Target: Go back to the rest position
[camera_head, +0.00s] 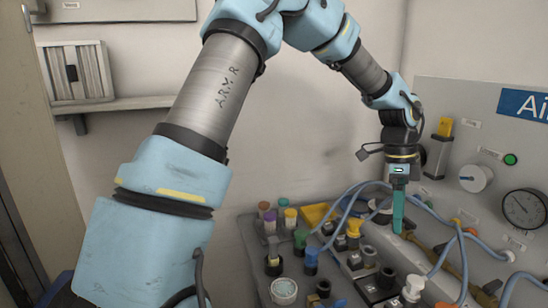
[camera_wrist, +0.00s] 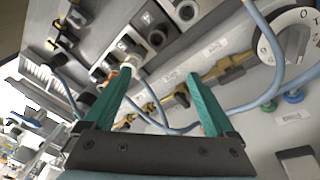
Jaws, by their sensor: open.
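My gripper (camera_head: 398,212) points down over the right part of the bench panel, close to the blue hoses and brass fittings. In the wrist view my gripper (camera_wrist: 158,95) shows two teal fingers spread apart with nothing between them. Beyond the fingers are a brass valve (camera_wrist: 228,72) and a blue hose (camera_wrist: 255,108). My arm reaches from the lower left over the top of the head view and down to the panel. I cannot tell whether the fingertips touch anything.
The upright panel with a pressure gauge (camera_head: 524,208), a white dial (camera_head: 475,178) and a green button (camera_head: 510,159) stands at the right. Several coloured caps and fittings fill the bench, including a yellow fitting (camera_head: 353,228). A wall shelf (camera_head: 120,104) is at the left.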

